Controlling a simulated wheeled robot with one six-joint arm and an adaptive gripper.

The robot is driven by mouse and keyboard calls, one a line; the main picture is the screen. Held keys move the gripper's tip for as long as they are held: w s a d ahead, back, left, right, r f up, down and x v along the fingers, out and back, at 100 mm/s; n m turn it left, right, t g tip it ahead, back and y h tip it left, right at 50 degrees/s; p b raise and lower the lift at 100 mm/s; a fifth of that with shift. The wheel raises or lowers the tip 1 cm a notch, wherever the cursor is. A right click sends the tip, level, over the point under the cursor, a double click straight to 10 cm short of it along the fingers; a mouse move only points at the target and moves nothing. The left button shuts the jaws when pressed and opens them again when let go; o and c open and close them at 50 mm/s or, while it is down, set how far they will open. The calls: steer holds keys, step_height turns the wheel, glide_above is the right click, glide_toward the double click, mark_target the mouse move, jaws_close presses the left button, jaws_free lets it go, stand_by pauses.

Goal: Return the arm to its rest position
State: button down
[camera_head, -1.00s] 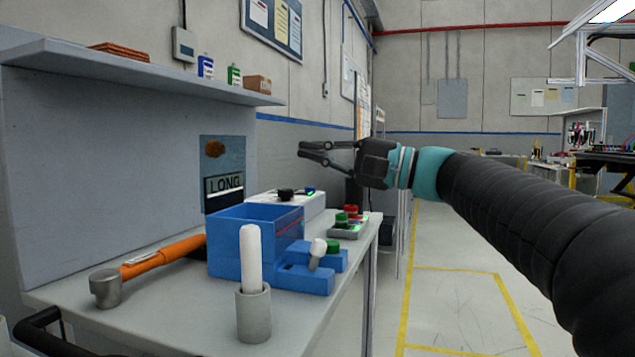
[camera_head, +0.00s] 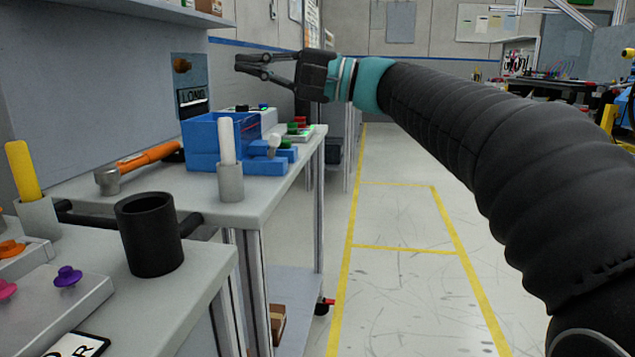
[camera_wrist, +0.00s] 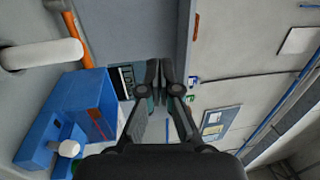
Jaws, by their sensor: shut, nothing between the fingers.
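My arm (camera_head: 440,130) reaches in from the right in the head view, with a black ribbed sleeve and a teal wrist. My gripper (camera_head: 240,63) points left, in the air above the workbench with the blue box. In the wrist view my gripper (camera_wrist: 158,72) has its fingertips together with nothing between them. It touches no object that I can see.
The blue box (camera_head: 201,140), a white cylinder in a grey holder (camera_head: 230,182) and an orange-handled hammer (camera_head: 150,157) are on the bench. A nearer table carries a black cup (camera_head: 150,240) and a yellow cylinder (camera_head: 22,170). The floor (camera_head: 400,290) on the right is clear.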

steer(key=s+d+f+h+p, duration=0.1)
steer(key=s+d+f+h, duration=0.5)
steer(key=f, duration=0.7)
steer(key=s+d+f+n+t+h+p, duration=0.1)
steer(key=s+d+f+h, duration=0.6)
steer(key=d+f, duration=0.4)
steer(key=s+d+f+n+t+h+p, duration=0.1)
steer(key=s+d+f+h, duration=0.5)
steer(key=f, duration=0.8)
steer(key=s+d, duration=0.2)
steer(key=s, duration=0.1)
steer(key=shift+d+f, duration=0.15)
steer(key=shift+f, duration=0.25)
